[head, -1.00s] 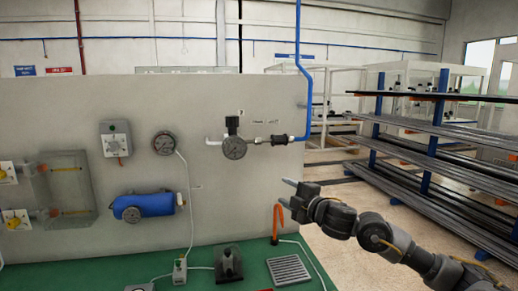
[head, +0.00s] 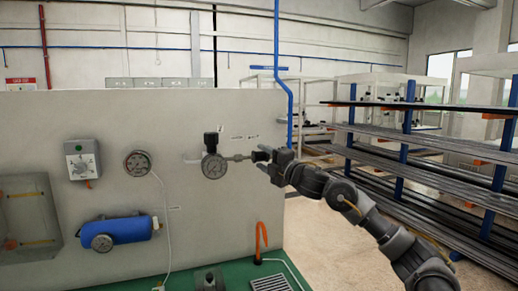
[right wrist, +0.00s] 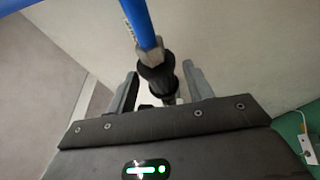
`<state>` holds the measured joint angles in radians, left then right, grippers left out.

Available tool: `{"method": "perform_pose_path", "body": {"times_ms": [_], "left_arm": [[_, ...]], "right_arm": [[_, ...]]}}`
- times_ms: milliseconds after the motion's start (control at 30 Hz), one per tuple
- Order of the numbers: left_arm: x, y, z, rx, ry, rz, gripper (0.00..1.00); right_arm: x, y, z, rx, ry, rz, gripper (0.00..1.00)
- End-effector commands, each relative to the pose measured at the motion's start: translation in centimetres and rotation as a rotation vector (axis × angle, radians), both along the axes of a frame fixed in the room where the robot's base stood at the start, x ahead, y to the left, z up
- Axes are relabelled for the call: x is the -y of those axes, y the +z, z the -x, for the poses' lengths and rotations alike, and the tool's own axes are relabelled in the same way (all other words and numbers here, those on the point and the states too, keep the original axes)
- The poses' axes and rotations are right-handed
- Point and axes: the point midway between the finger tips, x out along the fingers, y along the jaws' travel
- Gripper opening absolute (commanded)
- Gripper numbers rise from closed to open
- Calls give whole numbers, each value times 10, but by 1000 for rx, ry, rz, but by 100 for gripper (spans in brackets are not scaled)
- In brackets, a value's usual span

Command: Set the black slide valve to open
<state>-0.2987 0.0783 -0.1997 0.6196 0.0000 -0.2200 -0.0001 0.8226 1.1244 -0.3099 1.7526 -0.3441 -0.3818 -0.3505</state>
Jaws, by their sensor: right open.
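The black slide valve (right wrist: 158,77) is a ribbed black sleeve on the pipe at the panel's right side. In the right wrist view it lies between the two fingers of my right gripper (right wrist: 161,69), with visible gaps on both sides. Whether a finger touches the valve cannot be told. My left gripper is not in view.
A blue pipe (head: 290,100) rises from the valve's right end. A blue cylinder (head: 130,229) and another gauge (head: 138,163) are on the panel (head: 190,235). Racks (head: 450,145) with long bars stand at the right.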

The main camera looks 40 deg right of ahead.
Motion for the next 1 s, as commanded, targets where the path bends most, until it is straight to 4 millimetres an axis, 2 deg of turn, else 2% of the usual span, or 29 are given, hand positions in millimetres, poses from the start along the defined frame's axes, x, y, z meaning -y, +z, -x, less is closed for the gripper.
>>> {"method": "perform_pose_path", "body": {"times_ms": [100,233,600,1000], "left_arm": [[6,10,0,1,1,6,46],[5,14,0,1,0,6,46],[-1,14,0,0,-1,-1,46],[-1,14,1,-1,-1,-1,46]], "right_arm": [[-2,6,-18,2,2,-3,51],[-2,7,-29,3,0,-1,51],[-1,5,-33,2,-2,1,51],[-1,6,-33,2,-2,1,0]]}}
